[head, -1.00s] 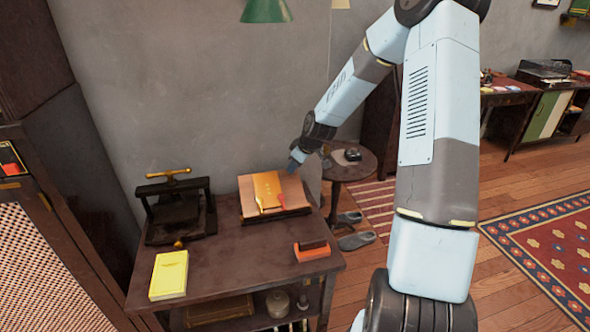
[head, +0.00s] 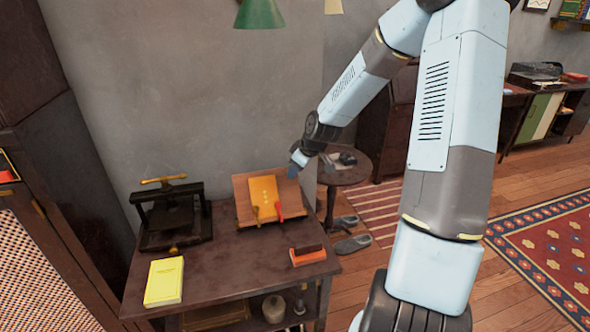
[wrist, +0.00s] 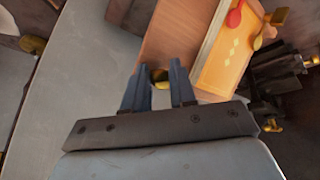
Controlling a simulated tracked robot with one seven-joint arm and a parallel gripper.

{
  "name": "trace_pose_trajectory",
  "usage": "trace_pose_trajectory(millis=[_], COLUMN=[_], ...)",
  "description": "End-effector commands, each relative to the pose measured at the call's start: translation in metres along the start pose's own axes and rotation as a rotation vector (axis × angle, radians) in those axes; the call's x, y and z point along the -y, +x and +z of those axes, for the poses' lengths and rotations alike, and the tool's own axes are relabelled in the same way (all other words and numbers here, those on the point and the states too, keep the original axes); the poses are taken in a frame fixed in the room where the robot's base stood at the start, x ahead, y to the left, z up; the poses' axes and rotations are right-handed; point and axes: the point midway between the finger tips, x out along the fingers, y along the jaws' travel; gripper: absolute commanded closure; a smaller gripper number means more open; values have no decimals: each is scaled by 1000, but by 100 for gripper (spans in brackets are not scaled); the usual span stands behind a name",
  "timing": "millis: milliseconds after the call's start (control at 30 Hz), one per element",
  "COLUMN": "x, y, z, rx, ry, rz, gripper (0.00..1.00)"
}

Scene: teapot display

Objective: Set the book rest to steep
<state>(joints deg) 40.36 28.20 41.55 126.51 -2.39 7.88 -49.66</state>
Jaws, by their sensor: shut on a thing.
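The book rest (head: 242,194) stands at the back right of the dark table, its wooden board tilted up steeply. A yellow-orange book (head: 264,192) leans on it, with a yellow clip and a red clip (head: 278,208) at its lower edge. My gripper (head: 293,172) is at the board's upper right edge. In the wrist view the board (wrist: 174,38) lies just beyond my fingers (wrist: 160,67), which are shut on a small brass-coloured part (wrist: 160,75) at the board's edge. Most of that part is hidden between the fingers.
A dark press with a brass handle (head: 164,180) stands left of the rest. A yellow book (head: 164,281) lies at the table's front left, and an orange-and-dark block (head: 308,254) at the right edge. A round side table (head: 345,176) stands behind my gripper. The table's middle is clear.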

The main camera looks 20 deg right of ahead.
Motion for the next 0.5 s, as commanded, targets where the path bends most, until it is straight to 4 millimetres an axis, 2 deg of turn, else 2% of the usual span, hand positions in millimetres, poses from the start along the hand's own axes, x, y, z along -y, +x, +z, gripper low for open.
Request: trace_pose_trajectory(millis=[33,500], x=[18,24], y=[3,-2], z=[5,8], rx=[15,14], ry=[-7,-9], rz=[-34,-37], gripper=[100,100])
